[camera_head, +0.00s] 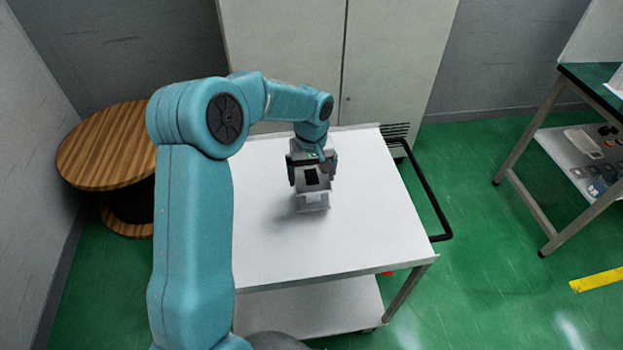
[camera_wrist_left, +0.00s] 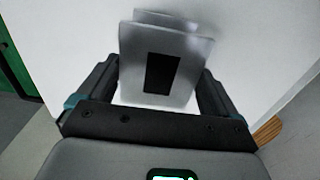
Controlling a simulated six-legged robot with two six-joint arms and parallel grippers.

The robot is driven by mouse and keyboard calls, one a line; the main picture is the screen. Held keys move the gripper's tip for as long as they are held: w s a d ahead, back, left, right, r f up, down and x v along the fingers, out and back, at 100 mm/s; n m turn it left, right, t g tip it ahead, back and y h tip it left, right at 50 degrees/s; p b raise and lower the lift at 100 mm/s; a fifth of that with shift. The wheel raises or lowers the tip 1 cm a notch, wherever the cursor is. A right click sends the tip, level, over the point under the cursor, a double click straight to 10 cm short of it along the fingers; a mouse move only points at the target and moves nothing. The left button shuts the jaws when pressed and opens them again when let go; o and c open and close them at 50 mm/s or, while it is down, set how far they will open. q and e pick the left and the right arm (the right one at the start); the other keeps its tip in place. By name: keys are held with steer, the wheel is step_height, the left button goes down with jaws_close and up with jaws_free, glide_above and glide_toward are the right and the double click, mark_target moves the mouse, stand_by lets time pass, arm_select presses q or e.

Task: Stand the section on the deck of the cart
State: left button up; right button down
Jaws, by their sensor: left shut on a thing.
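The section (camera_head: 312,199) is a small grey metal piece with a dark rectangular opening. My left gripper (camera_head: 311,178) is shut on it, over the middle of the cart's white deck (camera_head: 270,250). The left wrist view shows the section (camera_wrist_left: 185,75) between the two fingers (camera_wrist_left: 160,85), with its flat face and a bent edge at the far end. The section looks upright and at or just above the deck; I cannot tell whether it touches. A soft shadow lies beside it on the deck. My right gripper is not in view.
The deck around the section is clear. The cart has a black handle (camera_head: 432,195) on the right and a lower shelf (camera_head: 310,310). A wooden cable drum (camera_head: 105,145) stands at left, a pale cabinet (camera_head: 290,45) behind, and a workbench (camera_head: 560,130) at right.

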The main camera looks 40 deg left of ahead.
arm_select(q)
step_height(320, 180, down, 3)
steer(key=shift+w+r, duration=0.15)
steer(key=shift+r, duration=0.1)
steer(key=o, duration=1.6)
steer(key=shift+f, duration=0.25)
steer(key=shift+c, duration=0.2)
steer(key=shift+r, duration=0.1)
steer(key=shift+r, duration=0.3)
step_height(320, 180, up, 12)
steer(key=shift+f, duration=0.15)
